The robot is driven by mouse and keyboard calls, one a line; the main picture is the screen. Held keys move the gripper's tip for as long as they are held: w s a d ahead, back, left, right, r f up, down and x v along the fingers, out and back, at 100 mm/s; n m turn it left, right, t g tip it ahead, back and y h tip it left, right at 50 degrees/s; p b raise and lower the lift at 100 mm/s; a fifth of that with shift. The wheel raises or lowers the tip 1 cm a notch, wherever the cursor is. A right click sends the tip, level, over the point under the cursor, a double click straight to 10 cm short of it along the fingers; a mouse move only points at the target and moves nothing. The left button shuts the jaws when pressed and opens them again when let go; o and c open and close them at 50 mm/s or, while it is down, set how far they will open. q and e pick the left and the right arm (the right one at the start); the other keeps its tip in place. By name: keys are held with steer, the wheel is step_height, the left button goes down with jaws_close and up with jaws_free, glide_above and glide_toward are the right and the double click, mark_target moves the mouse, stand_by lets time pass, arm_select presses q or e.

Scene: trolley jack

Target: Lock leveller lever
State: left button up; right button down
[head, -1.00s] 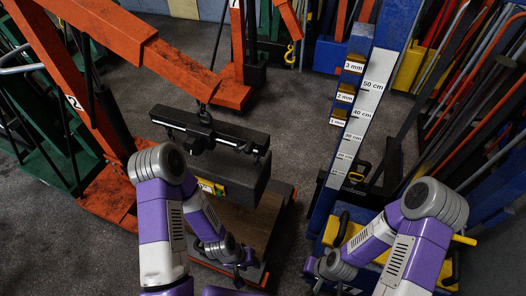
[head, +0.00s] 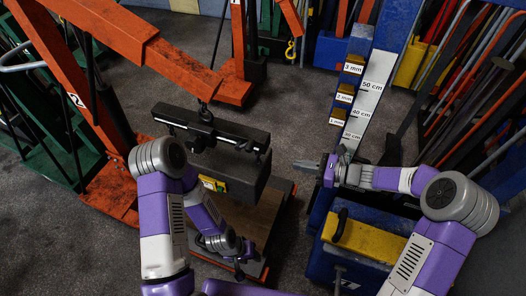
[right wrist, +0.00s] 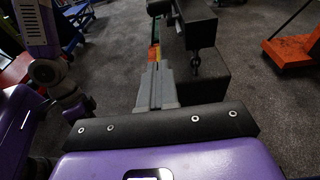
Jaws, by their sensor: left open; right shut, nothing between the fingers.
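The leveller, a dark bar (head: 222,133), hangs from the orange crane's hook (head: 204,103) above a black block (head: 236,172). The bar also shows at the top of the right wrist view (right wrist: 192,18). I cannot clearly pick out the leveller lever in either view. My right gripper (head: 299,164) is shut and empty, to the right of the block and apart from it, pointing left. Its fingers in the right wrist view (right wrist: 157,82) point towards a coloured strip (right wrist: 155,45) beside the block. My left gripper (head: 245,272) is open, low in front of the block.
The orange crane (head: 120,40) stands at the left. A tall blue post with a centimetre scale (head: 377,85) rises behind my right arm. A blue and yellow unit (head: 365,242) stands below that arm. A wooden platform (head: 262,218) lies under the block. Grey floor (head: 290,110) is clear behind.

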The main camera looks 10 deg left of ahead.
steer(key=shift+r, duration=0.1)
steer(key=r+b+x, duration=0.2)
steer(key=x, duration=1.1)
steer(key=shift+a+r, duration=0.2)
steer(key=shift+r, duration=0.15)
steer(key=shift+w+r, duration=0.1)
